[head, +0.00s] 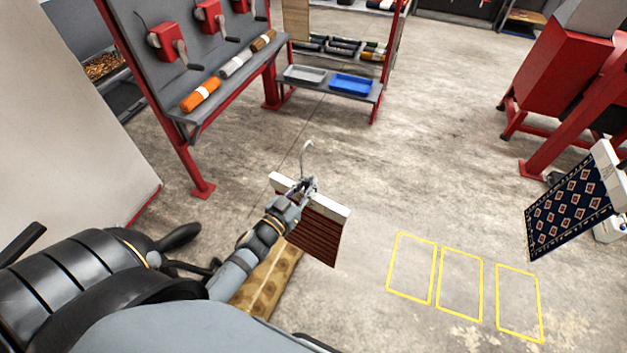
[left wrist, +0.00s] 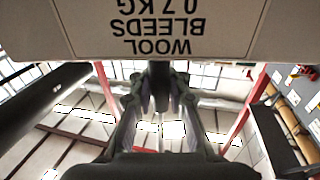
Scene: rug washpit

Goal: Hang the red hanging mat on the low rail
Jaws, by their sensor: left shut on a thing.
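The red hanging mat (head: 318,241) is a dark red striped piece hanging from a white header bar (head: 332,205) with a thin metal hook (head: 306,153) above it. My left gripper (head: 304,188) is shut on the mat's hanger, near the base of the hook, and holds it clear in the air. In the left wrist view, the header's upside-down label (left wrist: 158,28) reads "WOOL BLEEDS 0.7 KG", above the fingers (left wrist: 158,100). I cannot identify the low rail with certainty. My right gripper is not in view.
A navy patterned mat (head: 570,208) with a white header is at the right. Yellow outlined boxes (head: 460,284) mark the floor. A tan spotted beam-like object (head: 262,283) lies below my left arm. A red-framed bench (head: 240,80) and shelf stand at the back left. The middle floor is clear.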

